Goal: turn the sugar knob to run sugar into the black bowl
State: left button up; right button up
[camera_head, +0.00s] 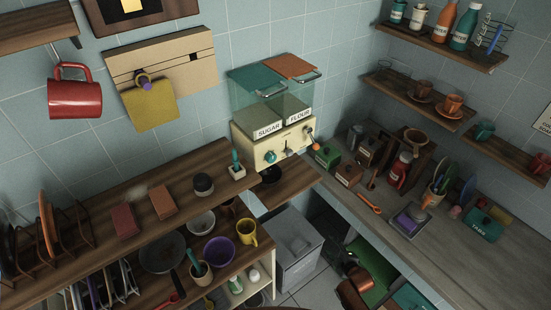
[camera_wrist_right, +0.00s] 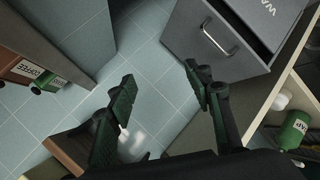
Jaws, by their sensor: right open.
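The dispenser (camera_head: 243,130) stands against the tiled wall in the head view, with a clear bin marked SUGAR on the left and one marked FLOUR on the right. The teal sugar knob (camera_head: 270,157) is on its cream front, under the SUGAR label. The black bowl (camera_head: 271,174) sits on the wooden shelf below that knob; its contents cannot be made out. My right gripper (camera_wrist_right: 158,73) is open and empty in the wrist view, above the tiled floor and away from the knob. I cannot make it out in the head view. My left gripper is not in view.
An orange knob (camera_head: 316,146) is on the dispenser's right. A grey bin (camera_head: 296,245) stands below the shelf; it also shows in the wrist view (camera_wrist_right: 225,50). A wooden counter (camera_head: 95,240) with bowls and a pan is at left. A grey counter (camera_head: 440,255) with boxes is at right.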

jog(key=w+a+r+n+t+y+p, duration=0.1)
jog(key=w+a+r+n, duration=0.25)
jog(key=r, duration=0.65)
jog(key=w+a+r+n+t+y, duration=0.1)
jog(key=w+a+r+n+y, duration=0.25)
jog(key=r, duration=0.55)
jog(key=n+y+p, duration=0.1)
jog(key=n+y, duration=0.3)
jog(key=n, duration=0.5)
send_near(274, 159)
jog(key=shift+t, duration=0.4)
jog(key=p+x, duration=0.1)
jog(key=x, duration=0.6)
jog(key=shift+w+a+f, duration=0.1)
jog(key=shift+a, duration=0.3)
jog(key=shift+w+a+p, duration=0.3)
jog(key=shift+w+a, duration=0.1)
jog(key=shift+w, duration=0.05)
jog(key=shift+c, duration=0.6)
jog(key=c, duration=1)
jog(key=shift+c, duration=0.2)
jog(key=shift+f, duration=0.1)
